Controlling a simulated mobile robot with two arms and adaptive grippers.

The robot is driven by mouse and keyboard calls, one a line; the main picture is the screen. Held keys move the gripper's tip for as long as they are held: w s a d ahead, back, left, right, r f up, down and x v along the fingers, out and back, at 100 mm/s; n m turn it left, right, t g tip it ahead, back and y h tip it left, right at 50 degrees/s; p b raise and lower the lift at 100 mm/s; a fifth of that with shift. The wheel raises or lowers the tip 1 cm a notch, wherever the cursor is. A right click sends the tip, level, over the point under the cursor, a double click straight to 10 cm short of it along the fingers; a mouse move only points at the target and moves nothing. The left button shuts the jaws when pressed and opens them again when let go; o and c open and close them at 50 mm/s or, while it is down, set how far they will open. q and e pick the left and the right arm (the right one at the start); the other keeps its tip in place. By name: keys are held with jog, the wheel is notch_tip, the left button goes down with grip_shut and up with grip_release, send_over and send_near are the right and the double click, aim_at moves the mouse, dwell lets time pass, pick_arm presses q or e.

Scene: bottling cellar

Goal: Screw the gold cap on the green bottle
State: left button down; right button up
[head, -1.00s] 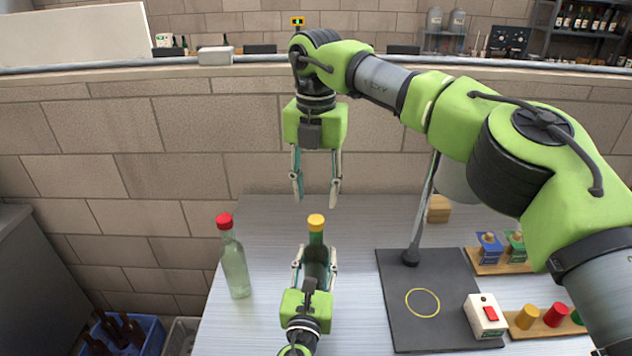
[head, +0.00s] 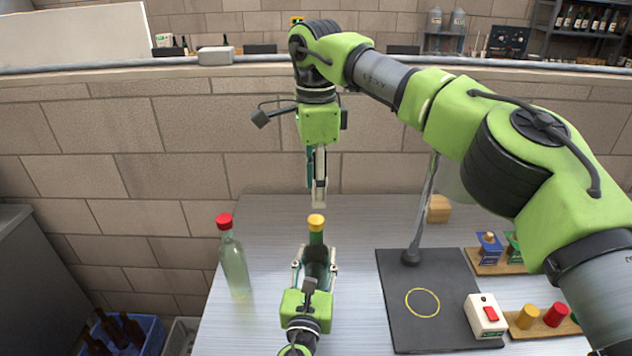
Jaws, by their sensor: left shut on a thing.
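The dark green bottle (head: 316,238) stands upright at the near middle of the table, its lower part mostly hidden by my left gripper. The gold cap (head: 316,222) sits on top of its neck; how tightly it is seated cannot be told. My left gripper (head: 315,262) is shut on the bottle's body from the near side. My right gripper (head: 318,195) points down above the cap, apart from it. Its fingers show edge-on, one behind the other, so their gap is hidden.
A pale bottle with a red cap (head: 234,262) stands left of the green bottle. To the right are a black mat (head: 440,325) with a yellow ring, a stand, a red-switch box (head: 486,315), racks of coloured pieces (head: 540,328) and a wooden block (head: 439,208).

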aim_at(316, 219)
jog(key=n, duration=0.7)
jog(key=shift+r, duration=0.15)
jog(key=shift+f, duration=4)
grip_shut()
